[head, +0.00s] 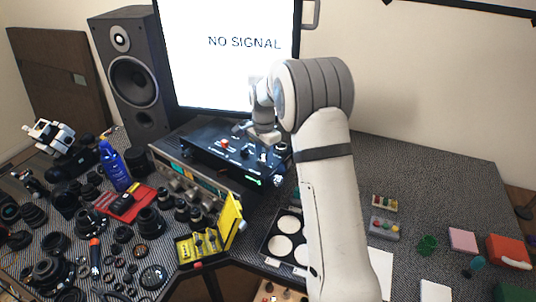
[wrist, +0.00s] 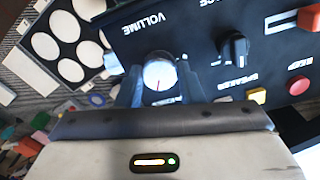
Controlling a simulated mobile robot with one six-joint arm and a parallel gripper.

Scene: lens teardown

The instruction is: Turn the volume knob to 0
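The volume knob (wrist: 158,75) sits on a black control panel (wrist: 200,45), beside the upside-down word VOLUME in the wrist view. Its pale round face carries a thin red pointer mark, which points toward the bottom of that view. My gripper (wrist: 158,88) has one dark finger on each side of the knob, and both look pressed against it. The fingers hide most of the markings around the knob, so I cannot read its value. In the head view my gripper (head: 266,137) is down at the black panel box (head: 230,153), below the monitor; the knob is hidden there.
Beside the knob are a black selector (wrist: 235,47), a red slider (wrist: 309,17), a red button (wrist: 299,87) and a yellow button (wrist: 257,96). A monitor (head: 230,70) stands close behind the box. A white-disc tray (head: 288,228) lies in front.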

